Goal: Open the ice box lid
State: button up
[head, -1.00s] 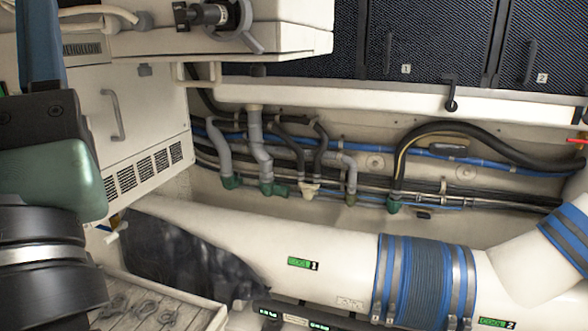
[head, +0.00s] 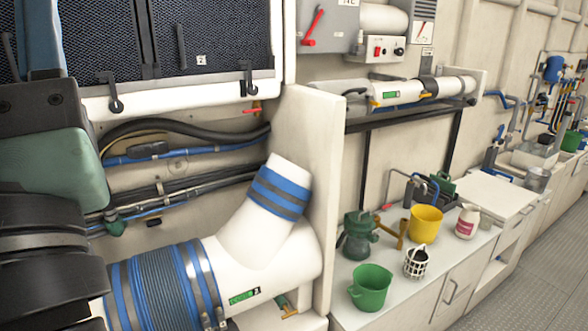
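I cannot identify the ice box for certain. A flat white top (head: 490,193), possibly a lid, lies closed-looking over the cabinet run right of the counter. I cannot tell whether it belongs to the ice box. Parts of my own arm fill the left edge of the head view, dark and green. My gripper is not in view.
A white counter (head: 345,308) carries a green mug (head: 370,288), a yellow bucket (head: 425,222), a white basket (head: 416,263) and a white-and-red container (head: 467,221). A large white duct (head: 265,262) stands at lower left. Grey floor (head: 545,255) is clear at right.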

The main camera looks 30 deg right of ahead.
aim_at(499, 198)
jog(key=z, duration=1.75)
jog(key=i+z, duration=0.4)
jog(key=i, duration=0.15)
jog(key=i+j+z, duration=0.15)
jog(key=i+z, duration=0.3)
jog(key=i+j, duration=0.15)
jog(key=i, duration=0.2)
jog(key=i+j, duration=0.15)
jog(key=i, duration=0.25)
jog(key=i+j, duration=0.15)
jog(key=i, duration=0.2)
